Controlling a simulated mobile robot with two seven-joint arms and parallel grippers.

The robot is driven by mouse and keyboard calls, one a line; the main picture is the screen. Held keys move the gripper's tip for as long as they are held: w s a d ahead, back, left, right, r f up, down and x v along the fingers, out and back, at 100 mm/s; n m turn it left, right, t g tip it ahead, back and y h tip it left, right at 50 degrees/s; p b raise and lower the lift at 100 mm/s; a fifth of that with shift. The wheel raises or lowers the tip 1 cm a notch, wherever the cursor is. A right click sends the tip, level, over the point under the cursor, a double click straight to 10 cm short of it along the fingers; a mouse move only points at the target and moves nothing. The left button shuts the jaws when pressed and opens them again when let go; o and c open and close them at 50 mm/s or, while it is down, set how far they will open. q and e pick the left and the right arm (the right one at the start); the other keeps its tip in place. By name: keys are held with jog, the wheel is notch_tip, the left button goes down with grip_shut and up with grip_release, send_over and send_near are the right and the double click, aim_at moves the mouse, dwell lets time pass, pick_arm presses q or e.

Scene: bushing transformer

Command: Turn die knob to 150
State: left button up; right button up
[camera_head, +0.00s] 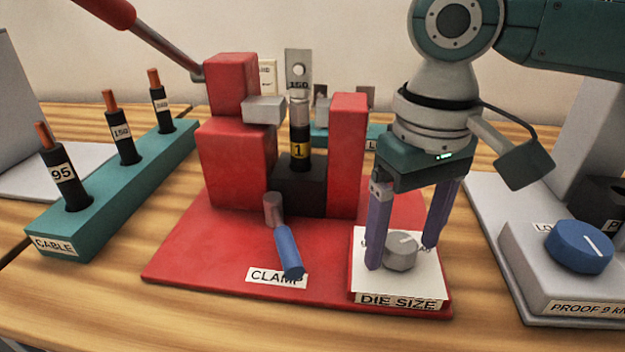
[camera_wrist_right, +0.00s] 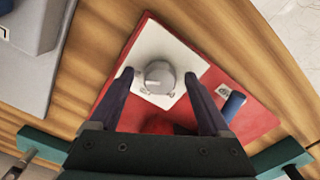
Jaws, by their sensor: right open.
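The grey die knob (camera_head: 400,251) sits on a white plate (camera_head: 428,280) labelled DIE SIZE, at the front right of the red press base (camera_head: 210,262). A pale pointer line runs across its top. My right gripper (camera_head: 404,254) points down over the plate with its purple fingers apart, one on each side of the knob. The right wrist view shows the knob (camera_wrist_right: 159,77) between the open fingertips, with gaps on both sides. The numbers around the knob are mostly hidden or too small to read. My left gripper is not in view.
The blue clamp handle (camera_head: 288,252) stands left of the plate. A lug marked 150 (camera_head: 298,85) stands upright in the red press (camera_head: 235,150). A teal cable rack (camera_head: 120,195) is at left, and a grey unit with a blue knob (camera_head: 579,247) is at right.

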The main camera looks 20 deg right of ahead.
jog(key=shift+f, duration=0.3)
grip_shut()
dwell(0.6)
